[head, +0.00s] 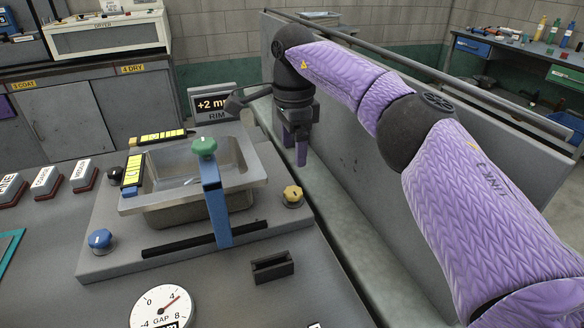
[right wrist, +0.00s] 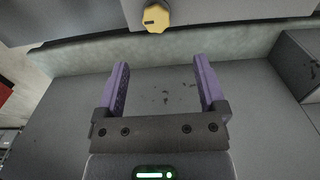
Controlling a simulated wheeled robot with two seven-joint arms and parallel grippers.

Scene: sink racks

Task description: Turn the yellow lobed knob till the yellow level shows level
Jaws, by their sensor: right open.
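The yellow lobed knob (head: 292,194) stands on the right side of the grey base plate, beside the metal sink. It also shows at the top of the right wrist view (right wrist: 156,17), beyond the fingertips and apart from them. Two yellow levels show on the sink: one along the back rim (head: 158,137) and one along the left rim (head: 133,172). Their bubbles are too small to read. My right gripper (head: 300,150) points down behind the knob, over the strip by the grey partition. In the right wrist view its jaws (right wrist: 160,75) are open and empty.
A blue strap with a green knob (head: 204,147) crosses the sink (head: 245,178). A blue knob (head: 101,240) is at the plate's front left. A gap dial (head: 161,308) and a dark block (head: 272,267) lie in front. The grey partition (head: 350,140) stands close behind my right arm.

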